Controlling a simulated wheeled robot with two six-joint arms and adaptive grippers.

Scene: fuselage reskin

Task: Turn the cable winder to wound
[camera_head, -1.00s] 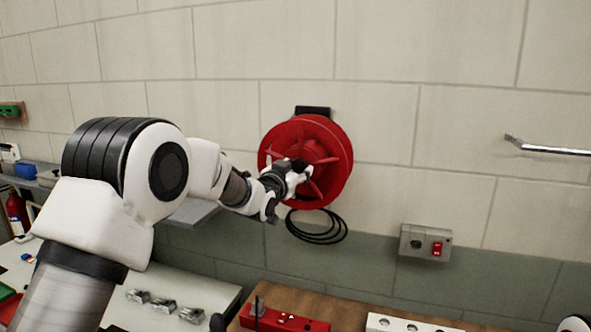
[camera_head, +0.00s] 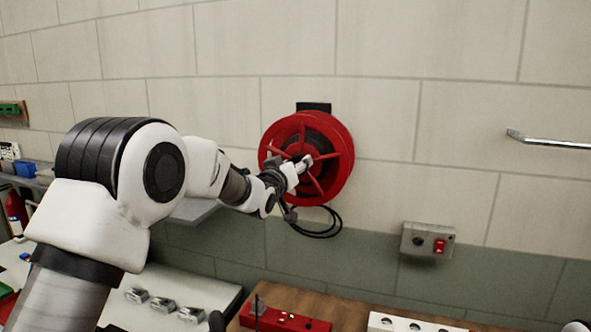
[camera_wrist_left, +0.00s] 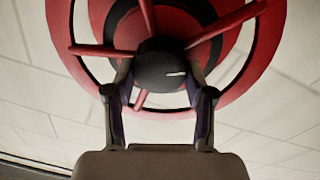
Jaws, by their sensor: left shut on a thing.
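The red cable winder (camera_head: 332,138) is mounted on the wall near the middle of the head view. Its spokes and dark core face me, and black cable (camera_head: 318,226) hangs in loops below it. My left gripper (camera_head: 303,164) is at the winder's hub. In the left wrist view the winder (camera_wrist_left: 262,38) fills the top, and the fingers of my left gripper (camera_wrist_left: 160,88) are shut on its dark round knob (camera_wrist_left: 165,68), one on each side. A light mark shows on the knob's face.
A grey box with a red switch (camera_head: 438,246) is on the wall to the lower right. A metal bar (camera_head: 550,144) sticks out at the far right. A wooden bench (camera_head: 350,305) with a red block (camera_head: 285,318) lies below. A white table (camera_head: 200,298) is at the lower left.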

